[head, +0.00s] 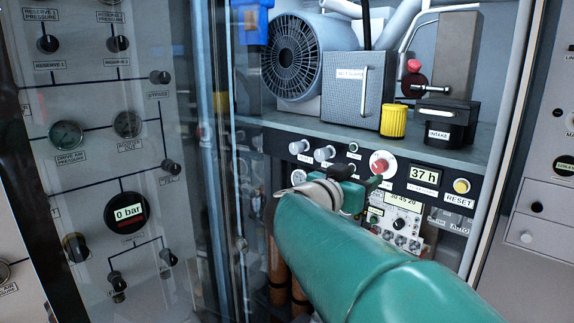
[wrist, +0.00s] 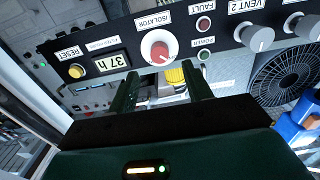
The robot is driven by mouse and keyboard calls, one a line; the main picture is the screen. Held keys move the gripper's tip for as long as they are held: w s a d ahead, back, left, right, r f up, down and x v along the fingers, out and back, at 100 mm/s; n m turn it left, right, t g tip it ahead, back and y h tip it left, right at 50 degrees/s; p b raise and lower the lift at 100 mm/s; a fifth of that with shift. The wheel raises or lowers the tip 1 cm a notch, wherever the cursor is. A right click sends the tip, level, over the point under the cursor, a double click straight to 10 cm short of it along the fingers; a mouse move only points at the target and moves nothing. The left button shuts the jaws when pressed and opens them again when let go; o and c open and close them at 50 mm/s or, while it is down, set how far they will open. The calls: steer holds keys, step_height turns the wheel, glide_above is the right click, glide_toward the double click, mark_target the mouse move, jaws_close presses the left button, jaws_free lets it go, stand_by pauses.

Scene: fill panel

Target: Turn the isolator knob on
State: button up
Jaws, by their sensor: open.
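The isolator knob (head: 381,164) is a round red knob in a white ring on the black control strip, left of the "37 h" display in the head view. In the wrist view the knob (wrist: 160,50) sits under the label "ISOLATOR", its red part bearing a pale mark. My gripper (wrist: 163,74) is open and empty, its two green fingers pointing toward the strip. The knob appears just beyond the fingertips, roughly centred between them, with no visible contact. In the head view my gripper (head: 372,182) is just below the knob and partly hidden by my green arm.
The "37 h" display (wrist: 110,62) and yellow reset button (wrist: 76,71) are on the same strip. Grey vent knobs (wrist: 257,38) are on the other side. A yellow cylinder (head: 394,121) and grey box (head: 352,85) stand on the shelf above. A glass-like panel (head: 120,150) is at left.

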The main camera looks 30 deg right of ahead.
mark_target(377, 168)
steer(key=x, duration=0.7)
steer(key=shift+d, duration=0.15)
steer(key=shift+c, duration=0.2)
steer(key=c, duration=0.9)
